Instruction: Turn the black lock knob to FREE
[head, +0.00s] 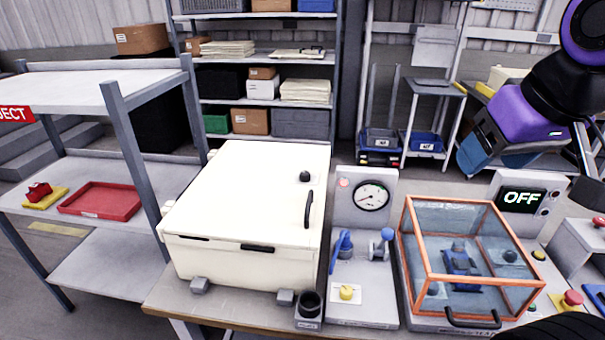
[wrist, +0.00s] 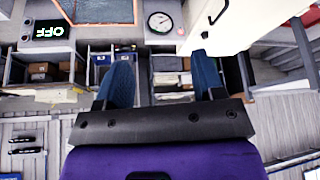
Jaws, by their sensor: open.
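A round black knob (head: 305,176) stands on the white box's (head: 235,215) top, near its black handle. A second dark knob (head: 510,256) shows through the clear cover at the right. I cannot read a LOCK or FREE label at either, so I cannot tell which is the lock knob. My gripper (head: 480,160) is raised at the upper right, behind and above the bench, apart from both knobs. In the wrist view my gripper (wrist: 163,80) has its two blue fingers spread with nothing between them.
A gauge panel (head: 362,198) with blue levers stands between the box and the orange-framed clear cover (head: 412,240). An OFF display (head: 521,199) and a red button (head: 572,299) are at the right. Shelves with a red tray (head: 100,199) stand left.

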